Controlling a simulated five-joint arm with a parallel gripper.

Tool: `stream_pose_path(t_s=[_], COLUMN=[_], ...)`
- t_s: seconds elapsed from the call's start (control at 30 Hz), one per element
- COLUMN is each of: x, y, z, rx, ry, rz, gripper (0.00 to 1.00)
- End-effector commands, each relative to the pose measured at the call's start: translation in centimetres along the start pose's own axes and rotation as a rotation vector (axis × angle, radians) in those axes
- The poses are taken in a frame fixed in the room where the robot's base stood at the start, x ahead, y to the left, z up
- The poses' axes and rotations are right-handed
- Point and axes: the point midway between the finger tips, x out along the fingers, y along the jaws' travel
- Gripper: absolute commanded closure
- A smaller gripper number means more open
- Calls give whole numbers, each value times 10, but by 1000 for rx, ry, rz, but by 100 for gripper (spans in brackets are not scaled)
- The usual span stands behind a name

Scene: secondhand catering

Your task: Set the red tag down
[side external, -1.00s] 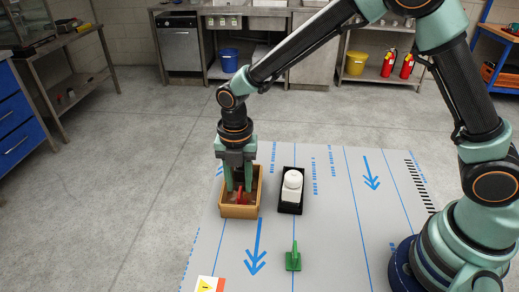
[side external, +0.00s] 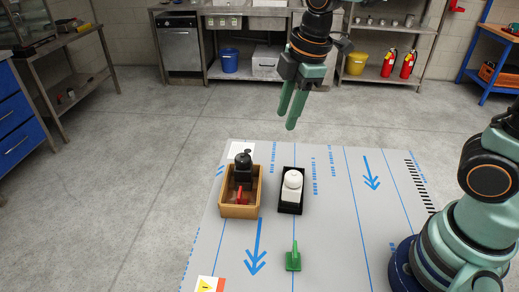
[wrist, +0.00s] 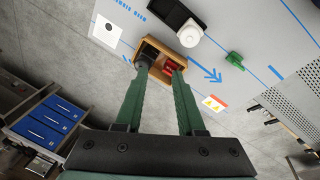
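The red tag (side external: 239,195) is inside the wooden box (side external: 257,196), at its front part beside a black round-topped object (side external: 243,163). In the wrist view the red tag (wrist: 169,67) shows near the right fingertip, partly hidden by it. My gripper (side external: 286,122) is raised in the air, behind and to the right of the box in the side view, well apart from it. Its two green fingers are apart with nothing between them. The wrist view also shows the gripper (wrist: 155,68) open and empty.
A black tray (side external: 289,208) with a white rounded object (side external: 292,184) stands right of the box. A green tag-like piece (side external: 293,257) stands on the grey mat (side external: 335,240) in front. Much of the mat's right side is clear.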

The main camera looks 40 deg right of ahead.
Motion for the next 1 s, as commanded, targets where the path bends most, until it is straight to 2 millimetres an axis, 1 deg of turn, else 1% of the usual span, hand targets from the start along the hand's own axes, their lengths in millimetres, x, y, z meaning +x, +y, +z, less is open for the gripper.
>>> stream_pose_path(t_s=[0.03,0.2,0.3,0.43,0.5,0.6,1.0], x=[-11,-34,-40,-43,-44,-44,-44], y=[-3,-18,-28,-36,-40,-42,-42], z=[14,54,73,89,93,96,96], rx=[141,635,882,1111,1185,1240,1248], ry=[14,75,118,167,184,196,197], rz=[35,125,165,197,205,211,210], gripper=[62,62,62,62,62,62,62])
